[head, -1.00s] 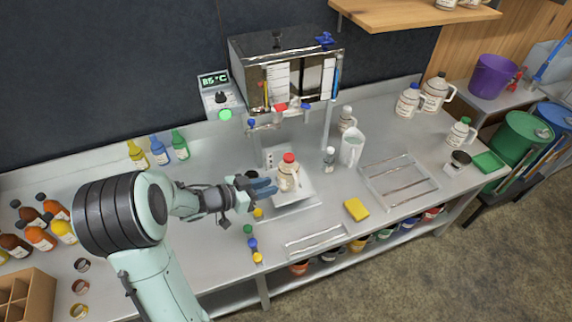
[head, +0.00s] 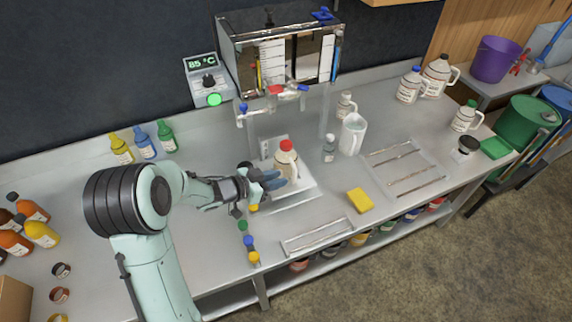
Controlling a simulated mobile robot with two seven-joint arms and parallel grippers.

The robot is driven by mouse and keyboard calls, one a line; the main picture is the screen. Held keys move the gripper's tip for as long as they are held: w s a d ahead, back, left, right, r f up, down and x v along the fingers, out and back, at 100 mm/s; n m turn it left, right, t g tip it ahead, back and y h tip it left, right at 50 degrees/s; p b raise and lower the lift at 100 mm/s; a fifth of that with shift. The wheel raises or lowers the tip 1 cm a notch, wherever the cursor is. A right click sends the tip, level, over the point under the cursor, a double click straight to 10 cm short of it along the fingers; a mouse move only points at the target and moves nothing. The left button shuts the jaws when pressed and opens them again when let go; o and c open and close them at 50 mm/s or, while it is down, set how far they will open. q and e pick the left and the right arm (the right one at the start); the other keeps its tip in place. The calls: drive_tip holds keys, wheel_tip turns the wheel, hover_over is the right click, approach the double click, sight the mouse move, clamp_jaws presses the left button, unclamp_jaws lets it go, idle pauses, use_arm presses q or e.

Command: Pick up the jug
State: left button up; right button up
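A small off-white jug with a red cap (head: 286,159) stands upright on a pale square plate (head: 305,187) under the evaporator's taps. My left gripper (head: 274,181) reaches in from the left, with its blue fingers at the jug's lower left side. The fingers overlap the jug's lower part in this view. I cannot tell whether they touch it, or how wide they are apart. My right gripper is not in view.
The evaporator (head: 283,55) with red and blue tap handles hangs close behind the jug. A white pitcher (head: 352,134) and a small bottle (head: 329,149) stand to the right. A yellow sponge (head: 360,200) lies in front. Several capped jugs stand farther right.

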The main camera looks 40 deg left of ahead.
sight(288, 164)
use_arm(q)
drive_tip(key=x, duration=0.5)
drive_tip(key=shift+w+a, duration=0.15)
drive_tip(key=shift+w, duration=0.05)
clamp_jaws()
idle(0.6)
drive_tip(key=shift+r, duration=0.1)
idle(0.5)
